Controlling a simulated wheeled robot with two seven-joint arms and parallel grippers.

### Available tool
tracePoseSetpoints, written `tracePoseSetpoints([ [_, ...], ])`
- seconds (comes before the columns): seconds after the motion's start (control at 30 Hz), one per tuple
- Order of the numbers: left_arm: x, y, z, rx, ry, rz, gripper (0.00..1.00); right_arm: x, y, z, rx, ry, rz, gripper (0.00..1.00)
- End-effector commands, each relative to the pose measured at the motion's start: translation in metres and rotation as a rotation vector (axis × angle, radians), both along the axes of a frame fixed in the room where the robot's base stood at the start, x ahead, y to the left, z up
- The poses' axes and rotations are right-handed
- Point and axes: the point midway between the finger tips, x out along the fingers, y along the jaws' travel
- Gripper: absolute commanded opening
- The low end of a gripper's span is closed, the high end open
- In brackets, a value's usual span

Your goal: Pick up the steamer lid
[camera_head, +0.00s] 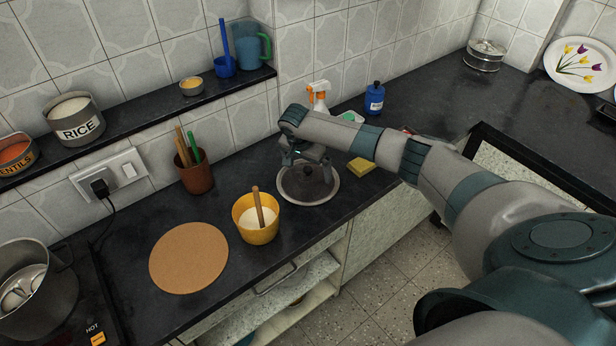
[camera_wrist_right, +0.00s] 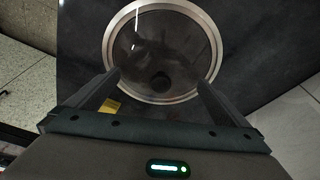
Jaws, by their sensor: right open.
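The steamer lid (camera_head: 308,186) is a round, dark glass lid with a pale metal rim and a dark knob. It lies on the dark counter by the wall. My right gripper (camera_head: 306,158) is over the lid's far part in the head view and hides some of it. In the right wrist view, the lid (camera_wrist_right: 163,30) lies ahead of the open fingers of my right gripper (camera_wrist_right: 158,84), with the knob (camera_wrist_right: 161,81) between the fingertips. I cannot tell how high the fingers are above the knob. My left gripper does not show.
A yellow bowl (camera_head: 245,228) with a wooden handle stands left of the lid, near a cork mat (camera_head: 189,258). A yellow sponge (camera_head: 361,166) lies to the right. A spray bottle (camera_head: 319,97) and a blue bottle (camera_head: 374,98) stand behind. A pot (camera_head: 62,290) sits at far left.

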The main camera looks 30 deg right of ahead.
Motion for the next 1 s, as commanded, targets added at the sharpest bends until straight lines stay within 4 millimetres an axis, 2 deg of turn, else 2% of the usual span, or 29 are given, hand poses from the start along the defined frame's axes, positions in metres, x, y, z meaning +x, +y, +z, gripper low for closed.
tracePoseSetpoints([
  [0.53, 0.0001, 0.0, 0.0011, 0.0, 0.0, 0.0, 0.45, 0.0006, -0.001, -0.0048, 0.0, 0.0, 0.0, 1.0],
  [0.57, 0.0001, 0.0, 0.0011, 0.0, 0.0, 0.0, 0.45, 0.0006, -0.001, -0.0048, 0.0, 0.0, 0.0, 0.98],
  [0.93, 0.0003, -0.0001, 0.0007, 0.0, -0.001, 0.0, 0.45, -0.0016, -0.0006, -0.008, 0.0, 0.005, 0.0, 0.09],
  [1.0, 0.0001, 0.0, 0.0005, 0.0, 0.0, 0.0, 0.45, -0.0023, -0.0003, -0.0094, 0.0, 0.006, 0.001, 0.06],
])
